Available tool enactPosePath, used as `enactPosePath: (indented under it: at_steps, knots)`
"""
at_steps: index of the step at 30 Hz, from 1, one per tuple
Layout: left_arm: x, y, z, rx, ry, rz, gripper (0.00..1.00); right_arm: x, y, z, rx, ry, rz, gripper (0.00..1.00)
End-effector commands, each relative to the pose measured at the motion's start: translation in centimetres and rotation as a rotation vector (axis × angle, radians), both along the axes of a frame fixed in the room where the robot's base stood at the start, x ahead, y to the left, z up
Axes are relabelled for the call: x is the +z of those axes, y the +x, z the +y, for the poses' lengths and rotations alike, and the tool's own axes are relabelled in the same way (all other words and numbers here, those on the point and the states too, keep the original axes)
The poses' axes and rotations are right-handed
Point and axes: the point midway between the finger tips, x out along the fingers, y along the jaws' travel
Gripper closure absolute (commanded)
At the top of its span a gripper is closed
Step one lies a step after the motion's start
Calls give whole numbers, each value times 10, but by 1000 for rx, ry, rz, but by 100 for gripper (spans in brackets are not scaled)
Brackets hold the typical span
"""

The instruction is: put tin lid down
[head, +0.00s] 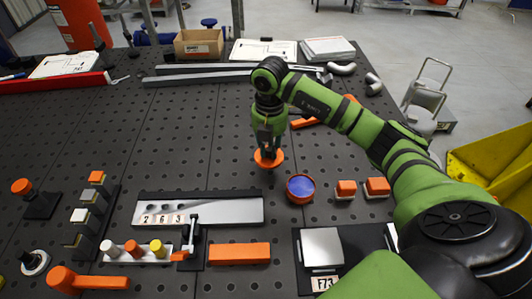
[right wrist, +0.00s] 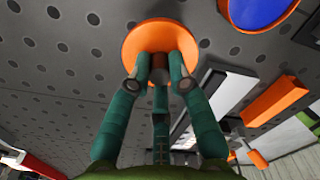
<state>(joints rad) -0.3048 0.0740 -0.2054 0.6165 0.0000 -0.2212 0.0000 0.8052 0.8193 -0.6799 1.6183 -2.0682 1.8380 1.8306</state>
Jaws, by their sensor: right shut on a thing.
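My right gripper (head: 268,149) points down and is shut on the tin lid (head: 269,160), an orange disc. In the right wrist view, the fingers (right wrist: 160,75) close around the dark knob in the middle of the lid (right wrist: 145,35). I cannot tell whether the lid touches the bench or hangs just above it. The tin (head: 300,196), with an orange rim and blue inside, stands just right of the lid, apart from it. It also shows at the top of the right wrist view (right wrist: 258,12). My left gripper is not in view.
A grey number plate (head: 230,209) and an orange bar (head: 240,254) lie nearer on the perforated bench (head: 190,120). Two orange-topped blocks (head: 347,188) stand right of the tin. A cardboard box (head: 199,45) stands at the back. Bare bench lies left of the lid.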

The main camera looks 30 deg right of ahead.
Motion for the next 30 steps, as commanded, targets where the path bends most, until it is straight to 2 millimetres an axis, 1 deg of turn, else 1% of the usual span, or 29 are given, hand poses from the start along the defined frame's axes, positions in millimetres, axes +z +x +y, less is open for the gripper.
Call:
enactPosePath:
  at_steps: [2, 5, 9, 13, 25, 26, 27, 30]
  knots:
    - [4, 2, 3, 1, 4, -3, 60, -3, 4, 5, 0, 0, 1, 100]
    - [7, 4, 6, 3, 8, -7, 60, -9, 5, 7, -1, -1, 2, 100]
    - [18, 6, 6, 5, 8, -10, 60, -29, 4, 7, -1, -1, 4, 100]
    - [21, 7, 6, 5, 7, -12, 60, -43, 5, 6, 0, -1, 2, 100]
    - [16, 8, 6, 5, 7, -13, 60, -51, 5, 6, 0, -2, 0, 100]
    - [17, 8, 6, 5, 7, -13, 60, -49, 5, 6, 0, -2, -1, 68]
    - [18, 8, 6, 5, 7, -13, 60, -49, 5, 6, 0, -2, 0, 56]
    - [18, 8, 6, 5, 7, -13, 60, -49, 5, 6, 0, -2, 0, 56]
